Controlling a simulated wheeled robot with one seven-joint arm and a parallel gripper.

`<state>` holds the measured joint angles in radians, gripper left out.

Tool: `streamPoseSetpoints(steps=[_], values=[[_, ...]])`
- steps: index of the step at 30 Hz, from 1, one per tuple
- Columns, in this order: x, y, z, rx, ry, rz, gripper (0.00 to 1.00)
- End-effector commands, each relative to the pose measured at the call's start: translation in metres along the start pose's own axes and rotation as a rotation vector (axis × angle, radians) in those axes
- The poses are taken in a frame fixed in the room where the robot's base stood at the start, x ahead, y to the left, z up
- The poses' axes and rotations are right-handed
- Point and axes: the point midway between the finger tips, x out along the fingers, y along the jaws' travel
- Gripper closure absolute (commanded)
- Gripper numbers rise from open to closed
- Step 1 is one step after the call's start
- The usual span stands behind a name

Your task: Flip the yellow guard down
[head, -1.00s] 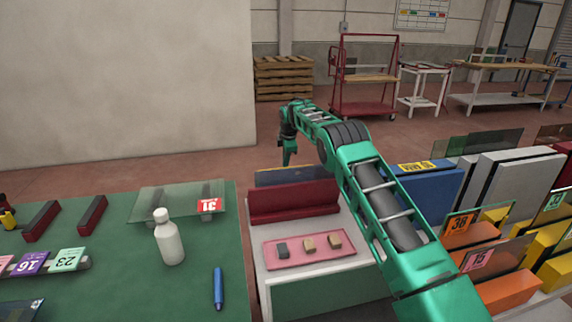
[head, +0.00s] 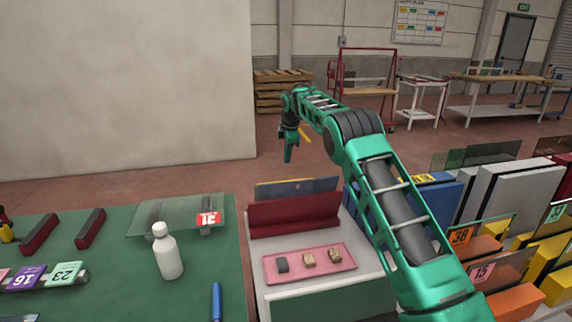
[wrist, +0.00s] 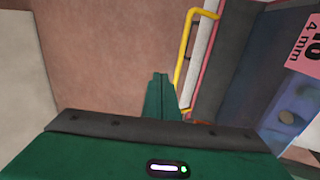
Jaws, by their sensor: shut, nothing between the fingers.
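The yellow guard (wrist: 181,62) shows in the wrist view as a bent yellow bar, standing to the right of my fingers, beside a blue machine body (wrist: 286,115). In the head view a short yellow piece (head: 305,133), likely the same guard, shows just right of my wrist, mostly hidden by my arm. My gripper (head: 288,157) points down beyond the dark red rack and holds nothing. In the wrist view its fingers (wrist: 160,92) are closed together, left of the yellow bar with a small gap in the picture. I cannot tell their distance in depth.
A dark red rack (head: 295,222) and a pink tray (head: 275,277) with small blocks sit on the cabinet below my arm. A green table (head: 110,290) with a white bottle (head: 168,255) is at left. Glass racks stand at right. Floor left of my gripper is clear.

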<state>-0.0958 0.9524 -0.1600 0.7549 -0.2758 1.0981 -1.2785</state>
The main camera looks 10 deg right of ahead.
Motion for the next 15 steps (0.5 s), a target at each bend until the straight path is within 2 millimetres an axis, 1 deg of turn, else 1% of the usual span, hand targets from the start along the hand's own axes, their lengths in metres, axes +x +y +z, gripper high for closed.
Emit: streamPoseSetpoints(steps=[11, 15], values=[[-0.0005, -0.0005, 0.0008, 0.0, 0.001, 0.0, 1.0], [0.0005, -0.003, 0.0065, 0.003, 0.013, 0.007, 1.0]])
